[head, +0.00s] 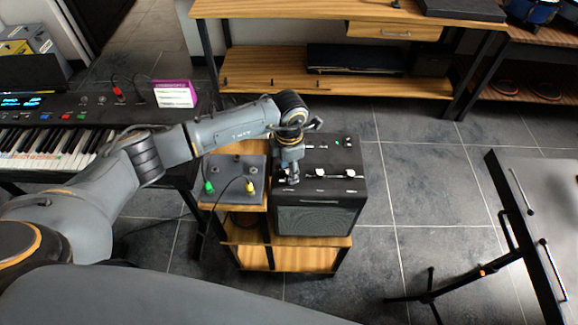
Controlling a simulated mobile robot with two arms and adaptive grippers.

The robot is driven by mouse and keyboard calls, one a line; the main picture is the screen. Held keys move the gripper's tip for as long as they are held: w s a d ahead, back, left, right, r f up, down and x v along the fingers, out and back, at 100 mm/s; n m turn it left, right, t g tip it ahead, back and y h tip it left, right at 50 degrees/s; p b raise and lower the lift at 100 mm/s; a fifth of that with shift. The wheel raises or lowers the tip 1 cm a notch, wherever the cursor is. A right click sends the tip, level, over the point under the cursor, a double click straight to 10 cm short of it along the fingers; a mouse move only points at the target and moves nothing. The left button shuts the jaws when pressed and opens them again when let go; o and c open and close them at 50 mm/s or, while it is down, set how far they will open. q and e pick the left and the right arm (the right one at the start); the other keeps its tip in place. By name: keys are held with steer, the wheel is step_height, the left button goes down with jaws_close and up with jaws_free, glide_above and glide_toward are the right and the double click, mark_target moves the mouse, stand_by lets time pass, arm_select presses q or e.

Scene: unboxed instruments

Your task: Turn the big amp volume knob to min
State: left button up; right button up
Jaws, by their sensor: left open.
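The black amp (318,220) stands on a small wooden stand, with its control panel on top and its speaker grille facing me. Small knobs and light markings show on the panel, among them a light knob (350,173) toward the right. I cannot tell for sure which knob is the big volume knob. My left gripper (288,180) is open and points down over the left part of the amp's top. It hides the panel there, and I cannot tell whether it touches a knob. My right gripper is out of view.
A grey box (228,172) with green and yellow plugs sits just left of the amp. A keyboard (50,142) is at the left, a wooden shelf (260,72) behind, and a black stand (520,215) at the right. The floor right of the amp is clear.

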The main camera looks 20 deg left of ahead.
arm_select(q)
jaws_close()
steer(key=shift+n, duration=0.3)
steer(key=n+b, duration=0.1)
steer(key=n, duration=0.3)
steer(key=n+b, duration=0.1)
steer(key=n, duration=1.2)
steer(key=shift+n, duration=0.3)
stand_by(0.4)
